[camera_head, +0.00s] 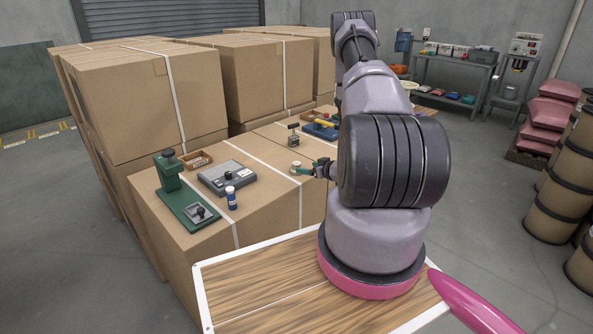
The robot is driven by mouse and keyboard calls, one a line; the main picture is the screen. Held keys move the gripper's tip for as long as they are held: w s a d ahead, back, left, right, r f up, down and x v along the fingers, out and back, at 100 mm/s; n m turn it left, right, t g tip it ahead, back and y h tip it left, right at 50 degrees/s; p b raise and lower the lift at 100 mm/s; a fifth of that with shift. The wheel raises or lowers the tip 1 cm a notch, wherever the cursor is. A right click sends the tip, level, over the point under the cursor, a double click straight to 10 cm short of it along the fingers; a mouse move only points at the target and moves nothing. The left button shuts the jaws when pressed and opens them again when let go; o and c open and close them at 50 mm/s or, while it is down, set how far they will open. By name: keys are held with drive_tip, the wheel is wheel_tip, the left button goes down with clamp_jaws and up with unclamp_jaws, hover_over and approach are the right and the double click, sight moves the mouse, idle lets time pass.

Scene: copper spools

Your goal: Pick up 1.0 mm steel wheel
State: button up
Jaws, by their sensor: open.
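A small pale, round, wheel-like piece (296,166) sits on top of the cardboard boxes, near the middle of the view. It may be the 1.0 mm steel wheel, but its label is too small to read. My gripper (305,170) is just to the right of it, with the fingers reaching left toward it. The gripper is open. I cannot tell whether the fingers touch the piece or are around it. My large arm hides what lies behind and to the right of the gripper.
A green stand device (180,195), a grey flat instrument (226,178), a blue-and-white bottle (231,198) and a small wooden tray (197,160) stand left on the boxes. A small clamp-like tool (294,136) and a blue tool (321,130) lie behind. Taller box stacks (150,100) rise at the back left.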

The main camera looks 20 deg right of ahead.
sight(299, 165)
drive_tip(key=x, duration=0.9)
drive_tip(key=shift+w+d, duration=0.15)
drive_tip(key=shift+w, duration=0.25)
drive_tip(key=shift+s, duration=0.1)
clamp_jaws()
